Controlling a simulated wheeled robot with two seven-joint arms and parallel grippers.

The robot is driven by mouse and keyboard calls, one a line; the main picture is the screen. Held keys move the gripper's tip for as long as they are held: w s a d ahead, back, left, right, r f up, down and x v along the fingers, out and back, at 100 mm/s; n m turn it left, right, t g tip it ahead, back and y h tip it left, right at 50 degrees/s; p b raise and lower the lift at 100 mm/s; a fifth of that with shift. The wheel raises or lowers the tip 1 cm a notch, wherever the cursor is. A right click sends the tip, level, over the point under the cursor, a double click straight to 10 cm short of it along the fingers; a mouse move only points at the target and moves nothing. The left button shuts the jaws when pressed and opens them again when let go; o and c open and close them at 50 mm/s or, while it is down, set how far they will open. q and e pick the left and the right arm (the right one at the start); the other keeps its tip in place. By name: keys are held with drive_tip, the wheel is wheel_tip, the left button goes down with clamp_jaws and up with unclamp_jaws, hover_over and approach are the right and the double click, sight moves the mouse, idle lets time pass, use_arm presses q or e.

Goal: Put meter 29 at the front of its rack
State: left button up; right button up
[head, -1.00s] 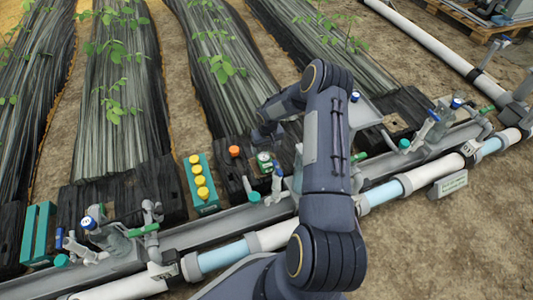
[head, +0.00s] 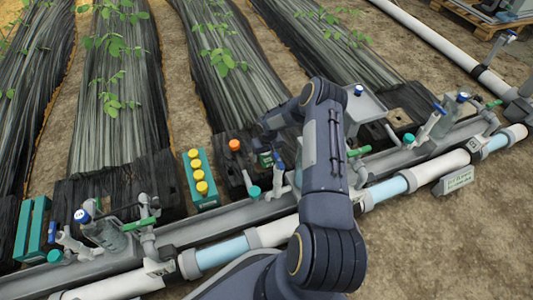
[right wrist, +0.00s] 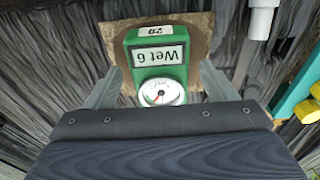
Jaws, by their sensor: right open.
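The green meter (right wrist: 158,62) has a round white dial, a label that seems to read "Wet 6" upside down, and a small number tag that is hard to read, possibly 29. It stands on a brown patch in the right wrist view. In the head view the meter (head: 265,159) is partly hidden by my right gripper (head: 272,143). My right gripper (right wrist: 161,72) is open, with one finger on each side of the meter and visible gaps between. A teal rack (head: 211,203) with several yellow-capped things stands left of the meter. My left gripper is not in view.
A second teal rack (head: 32,228) is at the far left. The teal rack's edge (right wrist: 296,92) shows at right in the wrist view.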

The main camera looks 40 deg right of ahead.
drive_tip(key=shift+r, duration=0.1)
drive_tip(key=c, duration=1.1)
drive_tip(key=shift+r+p, duration=3.25)
drive_tip(key=shift+r, duration=2.2)
